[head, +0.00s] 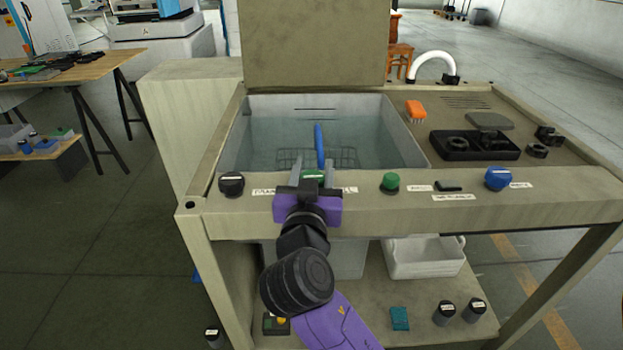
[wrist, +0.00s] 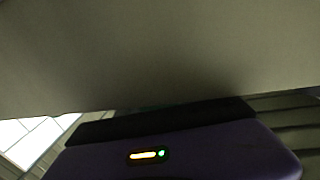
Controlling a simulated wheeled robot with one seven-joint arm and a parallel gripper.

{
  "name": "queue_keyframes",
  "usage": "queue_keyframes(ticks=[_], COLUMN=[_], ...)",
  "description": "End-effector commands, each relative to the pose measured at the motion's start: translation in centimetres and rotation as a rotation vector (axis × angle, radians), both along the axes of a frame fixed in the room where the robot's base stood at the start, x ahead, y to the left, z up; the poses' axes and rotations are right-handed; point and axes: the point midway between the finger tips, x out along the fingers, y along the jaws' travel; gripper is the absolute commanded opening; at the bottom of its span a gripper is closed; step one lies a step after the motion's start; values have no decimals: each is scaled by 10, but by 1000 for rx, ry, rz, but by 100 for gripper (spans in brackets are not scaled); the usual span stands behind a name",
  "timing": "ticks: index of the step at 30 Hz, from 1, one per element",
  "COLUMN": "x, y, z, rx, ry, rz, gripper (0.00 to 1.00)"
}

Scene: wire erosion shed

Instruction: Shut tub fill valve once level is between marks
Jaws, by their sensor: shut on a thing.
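The tub (head: 405,130) is set into the bench and holds clear bluish water (head: 275,135). A short dark mark (head: 315,108) shows on its back wall above the water; I cannot clearly make out a second mark. My gripper (head: 313,181) is at the bench's front rail, its fingers shut on a small green part (head: 313,175) that they mostly hide. A blue upright handle (head: 319,146) shows just behind it over the tub. A blue knob (head: 497,178) and a green knob (head: 390,183) sit right of my gripper, a black knob (head: 231,184) left. Labels behind my gripper are partly covered.
A wire basket (head: 345,157) lies in the water. An orange brush (head: 415,110) and a black tray (head: 450,147) are on the bench's right side. A white bin (head: 425,262) stands on the lower shelf. A raised panel (head: 315,45) stands behind the tub.

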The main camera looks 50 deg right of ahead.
Motion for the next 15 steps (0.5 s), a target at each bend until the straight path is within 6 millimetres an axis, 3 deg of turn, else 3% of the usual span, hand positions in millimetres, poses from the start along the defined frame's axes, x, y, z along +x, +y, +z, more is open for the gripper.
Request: queue_keyframes(ticks=[15], x=[-1], y=[-1], z=[0], rx=[1], ry=[2], rz=[-44], gripper=[3])
